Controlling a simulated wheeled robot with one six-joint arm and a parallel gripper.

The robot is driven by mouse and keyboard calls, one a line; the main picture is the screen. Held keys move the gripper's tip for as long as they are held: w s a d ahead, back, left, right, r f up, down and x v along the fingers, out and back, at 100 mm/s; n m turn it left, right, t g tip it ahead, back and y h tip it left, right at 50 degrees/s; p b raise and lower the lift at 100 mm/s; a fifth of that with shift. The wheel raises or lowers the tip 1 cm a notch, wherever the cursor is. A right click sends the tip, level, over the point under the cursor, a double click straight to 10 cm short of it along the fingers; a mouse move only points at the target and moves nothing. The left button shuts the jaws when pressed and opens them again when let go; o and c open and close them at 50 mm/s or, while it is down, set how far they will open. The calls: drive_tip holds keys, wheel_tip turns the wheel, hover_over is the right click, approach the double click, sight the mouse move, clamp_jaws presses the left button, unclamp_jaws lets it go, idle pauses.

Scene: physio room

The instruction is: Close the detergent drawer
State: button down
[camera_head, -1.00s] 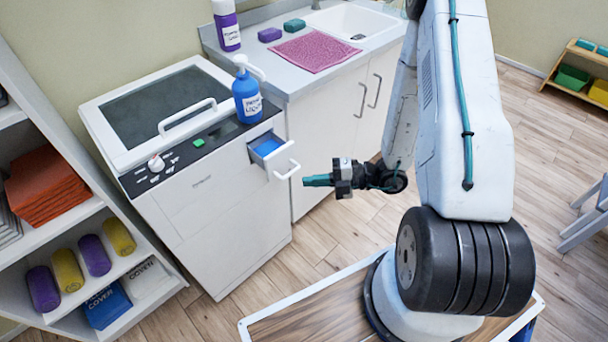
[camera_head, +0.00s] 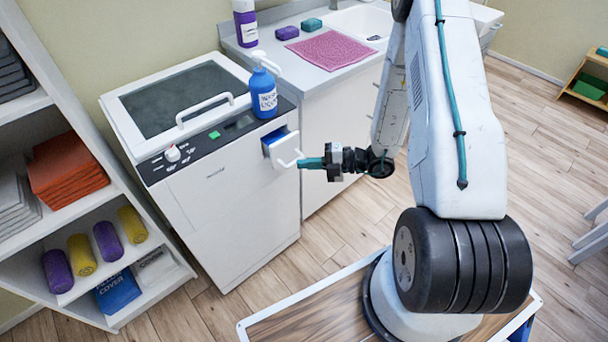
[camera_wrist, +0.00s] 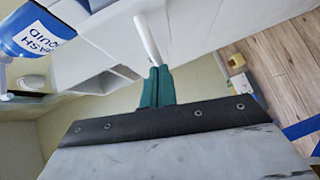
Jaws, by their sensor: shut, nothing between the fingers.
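The detergent drawer (camera_head: 283,147) is at the upper right of the white washing machine's front and sticks out, with blue showing inside. Its white handle (camera_head: 291,160) faces my gripper. My gripper (camera_head: 302,163) has teal fingers, shut and empty, with their tips at the handle; contact looks likely but is hard to tell.
A blue wash liquid bottle (camera_head: 263,95) stands on the machine top (camera_head: 195,165) above the drawer. A counter (camera_head: 300,75) with a pink mat (camera_head: 333,49) is behind. A shelf (camera_head: 60,205) stands at left. Wooden floor (camera_head: 335,235) is clear in front.

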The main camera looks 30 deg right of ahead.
sight(286, 154)
drive_tip(key=w, duration=0.3)
drive_tip(key=shift+w+a, duration=0.35)
drive_tip(key=shift+w, duration=0.05)
drive_tip(key=shift+w+r, duration=0.1)
drive_tip(key=shift+w, duration=0.25)
drive_tip(key=s+a+v, duration=0.1)
drive_tip(key=s+v, duration=0.1)
drive_tip(key=v, duration=1.1)
drive_tip(key=shift+s+a, duration=0.3)
drive_tip(key=shift+s, duration=0.05)
